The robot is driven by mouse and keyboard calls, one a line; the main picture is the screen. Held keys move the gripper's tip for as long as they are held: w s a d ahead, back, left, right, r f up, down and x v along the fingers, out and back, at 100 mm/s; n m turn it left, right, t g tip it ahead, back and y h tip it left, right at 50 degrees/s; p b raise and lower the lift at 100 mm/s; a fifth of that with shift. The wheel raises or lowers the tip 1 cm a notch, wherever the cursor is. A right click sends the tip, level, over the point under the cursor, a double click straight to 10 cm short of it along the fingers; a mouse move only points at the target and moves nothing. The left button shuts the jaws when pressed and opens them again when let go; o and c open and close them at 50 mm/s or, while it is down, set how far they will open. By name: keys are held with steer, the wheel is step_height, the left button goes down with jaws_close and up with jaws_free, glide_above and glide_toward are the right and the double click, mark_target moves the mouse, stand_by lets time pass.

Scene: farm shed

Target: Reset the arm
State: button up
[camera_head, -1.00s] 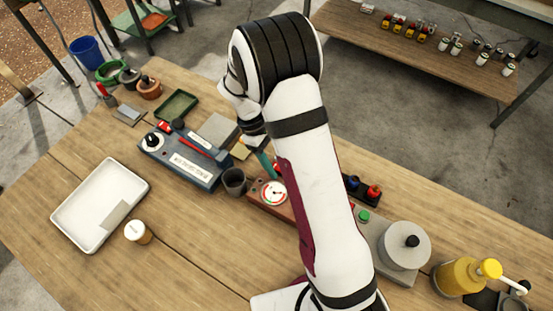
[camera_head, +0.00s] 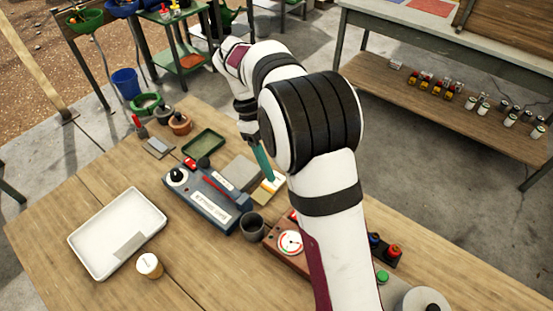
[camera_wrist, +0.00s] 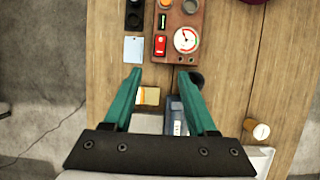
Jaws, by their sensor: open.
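My arm reaches from the bottom of the head view out over the wooden workbench (camera_head: 90,215). My gripper (camera_wrist: 160,75) shows in the wrist view with two teal fingers spread apart and nothing between them. In the head view one teal finger (camera_head: 262,162) points down beside a small yellow and white item (camera_head: 272,184); the rest of the gripper is largely hidden by my arm. The fingers hang above the bench, and their exact height is unclear.
On the bench are a blue-grey device (camera_head: 215,203), a dark cup (camera_head: 253,225), a brown gauge box (camera_head: 283,260), a white tray (camera_head: 80,240), a lidded jar (camera_head: 149,265) and a green tray (camera_head: 203,143). A shelf (camera_head: 400,92) stands behind at right.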

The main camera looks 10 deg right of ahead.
steer(key=shift+r, duration=0.1)
stand_by(0.3)
steer(key=s+d+r+m+t+y, duration=0.1)
steer(key=s+r+m, duration=0.25)
steer(key=s, duration=0.35)
steer(key=s+d+r+m+y, duration=0.1)
steer(key=s+r+m+y, duration=0.1)
steer(key=s+m, duration=0.35)
steer(key=s+a+f+m+t+y, duration=0.1)
steer(key=s+m, duration=0.4)
steer(key=s, duration=0.8)
step_height(320, 180, down, 2)
steer(key=shift+s+f+m+t+y, duration=0.1)
steer(key=shift+s+m+t+y, duration=0.25)
steer(key=shift+t+y, duration=0.15)
